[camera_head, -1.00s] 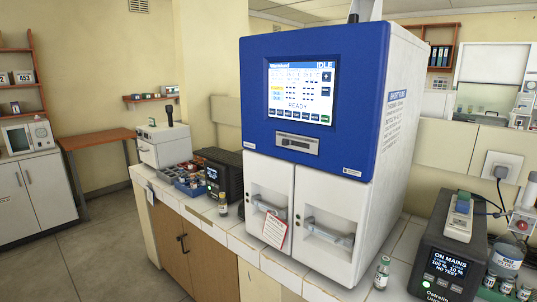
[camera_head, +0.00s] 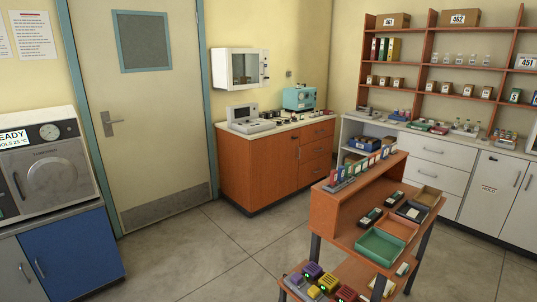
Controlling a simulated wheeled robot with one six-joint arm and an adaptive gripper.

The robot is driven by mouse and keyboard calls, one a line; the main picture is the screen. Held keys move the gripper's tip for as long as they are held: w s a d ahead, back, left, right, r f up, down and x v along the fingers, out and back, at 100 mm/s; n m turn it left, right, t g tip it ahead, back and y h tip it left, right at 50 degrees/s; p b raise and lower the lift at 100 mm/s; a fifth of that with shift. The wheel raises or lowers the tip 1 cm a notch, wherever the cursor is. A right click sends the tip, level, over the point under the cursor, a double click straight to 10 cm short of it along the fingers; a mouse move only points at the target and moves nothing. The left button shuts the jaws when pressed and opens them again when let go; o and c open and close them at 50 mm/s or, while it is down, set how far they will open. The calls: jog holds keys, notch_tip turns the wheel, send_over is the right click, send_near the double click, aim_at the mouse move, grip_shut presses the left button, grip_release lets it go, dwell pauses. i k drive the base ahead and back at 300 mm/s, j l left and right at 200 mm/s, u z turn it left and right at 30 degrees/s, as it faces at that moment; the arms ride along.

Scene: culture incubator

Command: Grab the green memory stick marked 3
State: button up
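I cannot make out a green memory stick marked 3 for certain. A row of several small upright coloured pieces (camera_head: 363,163) stands along the top ledge of a reddish-brown wooden stand (camera_head: 345,211) at the lower right. Some look red, blue or green; any markings on them are too small to read. My gripper is not in view.
The stand's shelf holds an open green tray (camera_head: 380,247), other trays and small dark items. Purple, yellow and red blocks (camera_head: 326,283) sit lower. An orange cabinet (camera_head: 264,165) stands behind, left of white drawers (camera_head: 432,150). Bare floor (camera_head: 205,260) lies left of the stand.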

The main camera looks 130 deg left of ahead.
aim_at(348, 166)
jog(key=k+j+u, duration=0.2)
jog(key=j, duration=0.2)
jog(key=k+j+u, duration=0.2)
jog(key=j, duration=0.2)
jog(key=k+j+u, duration=0.2)
jog(key=j, duration=0.25)
jog(key=k+j+u, duration=0.2)
jog(key=j, duration=0.25)
jog(key=j+u, duration=0.2)
jog(key=j, duration=0.25)
jog(key=j+u, duration=0.2)
jog(key=j, duration=0.9)
jog(key=k+j, duration=0.15)
jog(key=j, duration=1)
jog(key=k+u, duration=0.05)
